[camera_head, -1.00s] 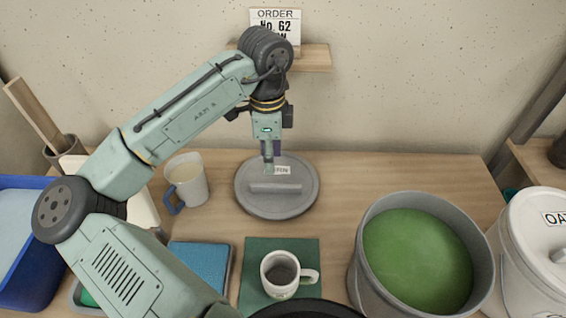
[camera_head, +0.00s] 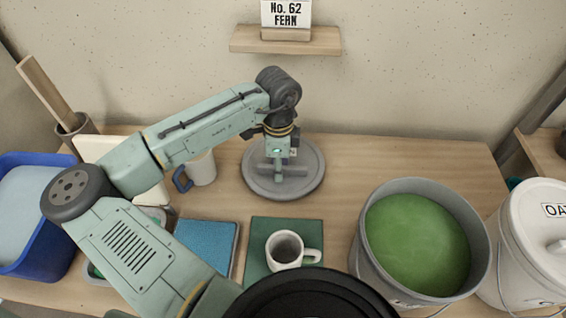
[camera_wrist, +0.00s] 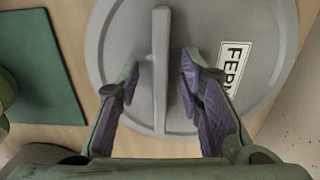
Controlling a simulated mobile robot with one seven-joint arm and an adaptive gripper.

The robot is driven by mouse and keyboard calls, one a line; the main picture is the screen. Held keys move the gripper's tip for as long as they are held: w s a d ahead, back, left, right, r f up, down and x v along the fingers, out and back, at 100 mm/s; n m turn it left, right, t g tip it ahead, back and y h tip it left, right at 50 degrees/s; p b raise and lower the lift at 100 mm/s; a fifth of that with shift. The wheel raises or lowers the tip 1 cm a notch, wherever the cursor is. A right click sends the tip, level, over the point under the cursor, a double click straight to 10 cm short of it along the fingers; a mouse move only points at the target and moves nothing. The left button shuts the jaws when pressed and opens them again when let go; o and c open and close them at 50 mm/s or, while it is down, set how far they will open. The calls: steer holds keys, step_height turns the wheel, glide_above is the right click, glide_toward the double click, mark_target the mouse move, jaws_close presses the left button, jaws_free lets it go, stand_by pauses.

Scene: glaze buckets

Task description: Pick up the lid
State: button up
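The grey round lid (camera_head: 312,175) lies flat on the wooden table, with a bar handle across its middle and a label. The label (camera_wrist: 235,66) reads "FERN" in the wrist view, where the lid also shows (camera_wrist: 112,40). My gripper (camera_head: 279,170) is over the lid's middle. In the wrist view my gripper (camera_wrist: 160,75) is open, with one finger on each side of the bar handle (camera_wrist: 160,105) and gaps between fingers and handle. Its exact height over the lid is hard to tell.
An open bucket (camera_head: 366,243) of green glaze stands right, beside a white lidded bucket (camera_head: 520,245). A blue-handled mug (camera_head: 203,172) stands close left of the lid.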

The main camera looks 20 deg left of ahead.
steer(key=shift+f, duration=0.1)
steer(key=shift+c, duration=0.3)
jaws_close()
stand_by(0.5)
